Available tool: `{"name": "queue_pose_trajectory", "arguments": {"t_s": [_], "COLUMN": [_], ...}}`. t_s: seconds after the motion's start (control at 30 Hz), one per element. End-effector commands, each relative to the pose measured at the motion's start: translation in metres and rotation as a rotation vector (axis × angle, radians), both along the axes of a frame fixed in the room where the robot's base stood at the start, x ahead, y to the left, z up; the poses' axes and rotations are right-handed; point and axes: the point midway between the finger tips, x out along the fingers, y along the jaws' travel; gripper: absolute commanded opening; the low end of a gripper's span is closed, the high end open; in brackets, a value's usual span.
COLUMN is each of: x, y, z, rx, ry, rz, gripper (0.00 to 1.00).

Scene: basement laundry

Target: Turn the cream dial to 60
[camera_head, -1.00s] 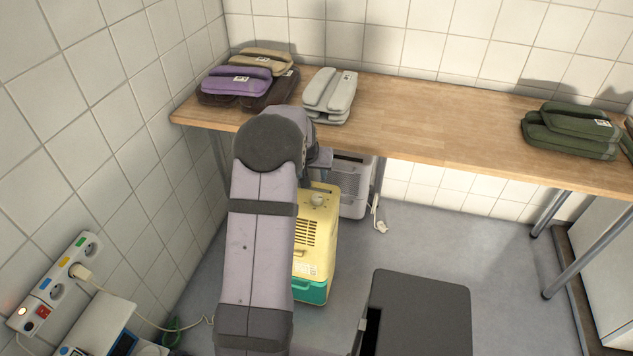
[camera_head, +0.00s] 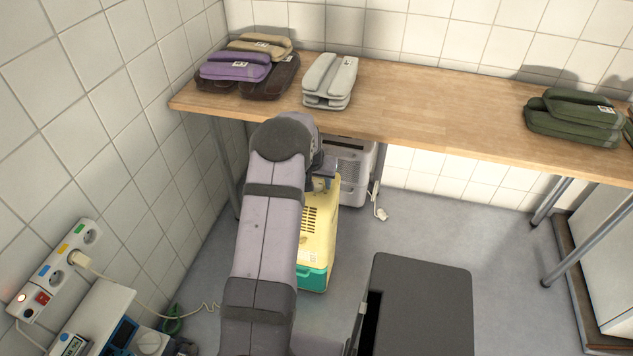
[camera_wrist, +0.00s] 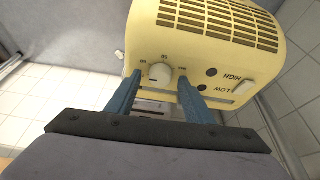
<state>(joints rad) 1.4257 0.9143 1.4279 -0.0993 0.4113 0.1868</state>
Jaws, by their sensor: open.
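The yellow unit with a teal base (camera_head: 318,235) stands on the floor below the table, partly hidden by my arm. In the wrist view, its face appears upside down, with the cream dial (camera_wrist: 158,76) set in it and small marks around it, too blurred to read surely. My gripper (camera_wrist: 161,80) is open. Its two blue fingers reach toward the face, one tip on each side of the dial, with gaps between them and the knob. Contact with the dial does not show. The dial's pointer is not clear.
Beside the dial are HIGH and LOW labels with a light rocker switch (camera_wrist: 235,88). A white-grey appliance (camera_head: 355,175) stands behind the yellow unit. The wooden table (camera_head: 430,110) overhangs it. A dark-lidded bin (camera_head: 420,300) stands to the right. A power strip (camera_head: 55,270) is at left.

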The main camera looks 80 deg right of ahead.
Motion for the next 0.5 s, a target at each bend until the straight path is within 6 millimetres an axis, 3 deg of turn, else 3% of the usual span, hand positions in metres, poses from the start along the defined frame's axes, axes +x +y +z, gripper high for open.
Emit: {"name": "queue_pose_trajectory", "arguments": {"t_s": [0.33, 0.37, 0.5], "x": [0.0000, 0.0000, 0.0000], "y": [-0.0021, -0.0021, -0.0021], "z": [-0.0039, -0.0039, -0.0038], "rx": [-0.001, -0.001, -0.001], "ry": [0.000, 0.000, 0.000], "rz": [0.000, 0.000, 0.000], "gripper": [0.47, 0.45, 0.11]}}
